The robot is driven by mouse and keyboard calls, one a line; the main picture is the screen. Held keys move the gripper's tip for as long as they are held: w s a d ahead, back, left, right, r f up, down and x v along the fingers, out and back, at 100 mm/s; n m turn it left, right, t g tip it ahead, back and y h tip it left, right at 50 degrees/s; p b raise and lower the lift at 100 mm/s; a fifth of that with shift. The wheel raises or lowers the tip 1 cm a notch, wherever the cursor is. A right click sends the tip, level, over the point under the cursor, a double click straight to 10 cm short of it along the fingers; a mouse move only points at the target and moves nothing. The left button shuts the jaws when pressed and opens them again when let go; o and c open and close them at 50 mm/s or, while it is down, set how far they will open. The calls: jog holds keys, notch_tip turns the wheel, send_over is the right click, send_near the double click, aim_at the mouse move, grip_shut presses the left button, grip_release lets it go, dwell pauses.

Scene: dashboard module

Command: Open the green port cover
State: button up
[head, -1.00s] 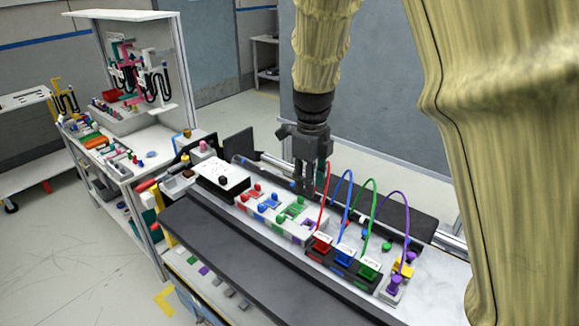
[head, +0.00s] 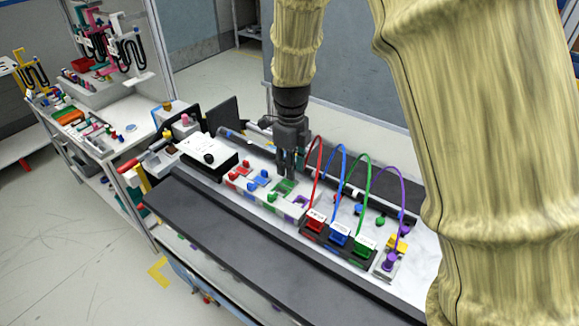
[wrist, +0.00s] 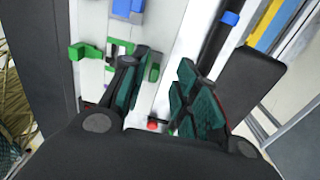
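The green port cover (head: 284,187) is on the white port module, in line with the red and blue ports. In the head view my gripper (head: 288,177) points down right at it, and the fingers hide part of it. In the wrist view, green port parts (wrist: 86,51) show left of and partly behind the left finger. My gripper (wrist: 168,95) is open there, with a clear gap between its dark green finger pads. I see nothing held in the gap. I cannot tell whether a finger touches the cover.
The red port (head: 240,172) and blue port (head: 259,179) lie to the left. Red, blue, green and purple cables arch up from plugs at the right, the red cable (head: 312,165) closest to my gripper. A black box (head: 208,158) stands at the left end.

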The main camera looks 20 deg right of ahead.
jog(key=shift+s+f, duration=0.5)
jog(key=shift+s, duration=0.2)
jog(key=shift+w+f, duration=0.4)
jog(key=shift+w, duration=0.05)
jog(key=shift+s+r, duration=0.1)
jog(key=shift+s, duration=0.05)
jog(key=shift+s+r, duration=0.1)
jog(key=shift+c, duration=1.3)
grip_shut()
